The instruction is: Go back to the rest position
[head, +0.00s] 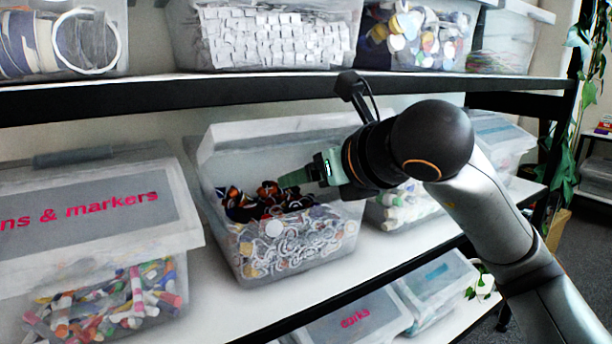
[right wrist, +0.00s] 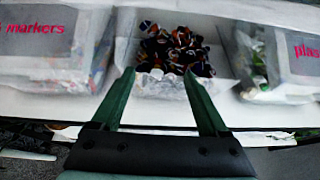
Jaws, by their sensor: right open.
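My right gripper (head: 300,175) reaches in from the right in the head view, its green fingers at the open clear bin (head: 285,245) on the middle shelf. In the right wrist view the two green fingers (right wrist: 158,90) are spread apart with nothing between them. Beyond them lies a dark and orange pile (right wrist: 172,52) in the bin, which also shows in the head view (head: 262,200). White ring-like pieces fill the bin's front. My left gripper is not in view.
A lidded bin with red "markers" lettering (head: 90,215) stands left on the white shelf (head: 230,310). Another bin (head: 405,205) stands right, partly behind my arm. The upper shelf edge (head: 180,92) runs above, holding several full bins. A "corks" bin (head: 350,318) sits below.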

